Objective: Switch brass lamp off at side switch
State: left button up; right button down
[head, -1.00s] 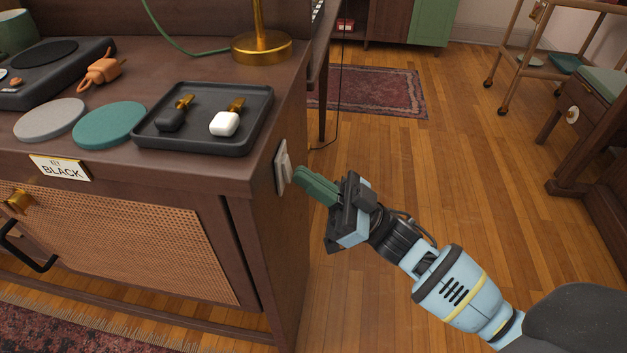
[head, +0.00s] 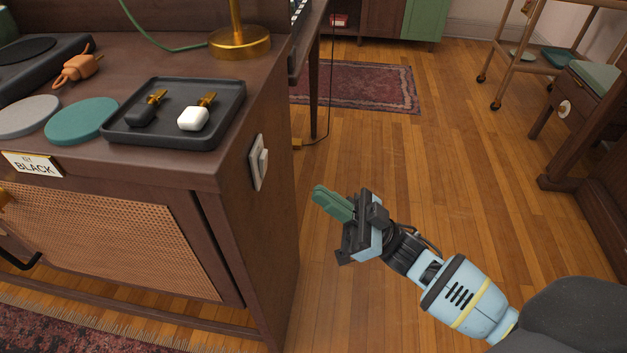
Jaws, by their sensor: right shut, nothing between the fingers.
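The brass lamp (head: 239,42) stands at the back right of the cabinet top; only its round base and lower stem show, so I cannot see whether it is lit. A white switch (head: 259,162) is fixed to the right side panel of the cabinet, just below the top edge. My right gripper (head: 318,194) is shut and empty, its green fingers pointing left toward the side panel. It is to the right of the switch and a little lower in the picture, apart from it. My left gripper is out of view.
The cabinet (head: 180,169) fills the left. On it are a black tray (head: 228,117) with a black and a white object, a teal disc (head: 82,121), a grey disc (head: 28,116) and a green cord (head: 142,37). Open wooden floor (head: 460,190) lies to the right.

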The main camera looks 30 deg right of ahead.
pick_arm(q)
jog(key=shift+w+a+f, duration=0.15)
pick_arm(e)
jog(key=v, duration=0.3)
jog(key=f+v, duration=0.1)
jog(key=v, duration=0.1)
jog(key=shift+w+a+f, duration=0.1)
jog(key=shift+f, duration=0.05)
